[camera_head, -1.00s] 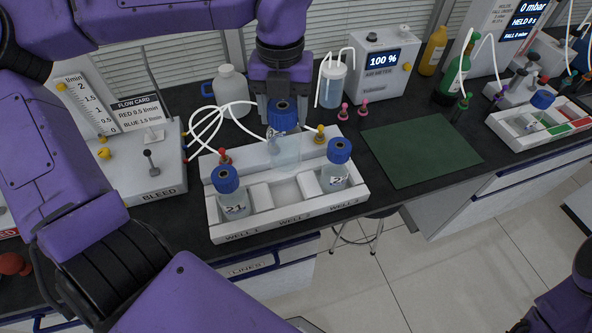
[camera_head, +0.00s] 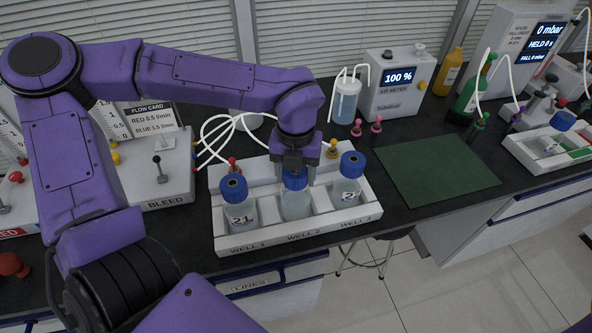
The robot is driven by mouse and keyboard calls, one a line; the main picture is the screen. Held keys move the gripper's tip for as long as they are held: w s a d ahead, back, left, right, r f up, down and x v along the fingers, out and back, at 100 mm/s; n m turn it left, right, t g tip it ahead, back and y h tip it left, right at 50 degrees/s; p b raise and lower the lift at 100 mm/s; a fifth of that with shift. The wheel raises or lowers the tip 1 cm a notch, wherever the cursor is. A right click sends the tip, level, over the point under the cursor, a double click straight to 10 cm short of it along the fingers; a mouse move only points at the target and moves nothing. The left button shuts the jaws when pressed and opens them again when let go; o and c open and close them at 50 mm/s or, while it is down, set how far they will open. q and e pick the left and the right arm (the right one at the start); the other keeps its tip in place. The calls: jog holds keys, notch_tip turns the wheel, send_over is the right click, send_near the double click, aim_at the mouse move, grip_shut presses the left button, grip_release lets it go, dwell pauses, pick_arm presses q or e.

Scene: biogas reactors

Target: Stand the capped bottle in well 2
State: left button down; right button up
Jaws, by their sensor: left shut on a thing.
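The capped bottle (camera_head: 295,204), clear with a blue cap, is upright in the middle compartment of the white rack (camera_head: 300,240), above the label WELL 2. I cannot tell whether its base rests on the well floor. My left gripper (camera_head: 296,168) points down from above and is shut on the bottle at its cap, hiding part of the cap. Bottle 21 (camera_head: 241,214) stands in well 1 and another blue-capped bottle (camera_head: 346,190) stands in well 3, on either side. My right gripper is out of view.
Red (camera_head: 233,166) and yellow (camera_head: 332,148) fittings stand at the rack's back, with white tubing (camera_head: 205,140) behind. A green mat (camera_head: 435,170) lies clear to the right. The air meter (camera_head: 398,82) and a wash bottle (camera_head: 346,100) stand behind.

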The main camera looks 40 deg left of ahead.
pick_arm(q)
jog(key=shift+s+f, duration=0.1)
jog(key=shift+c, duration=1.5)
grip_release()
notch_tip(320, 180, up, 12)
jog(key=shift+b, duration=0.4)
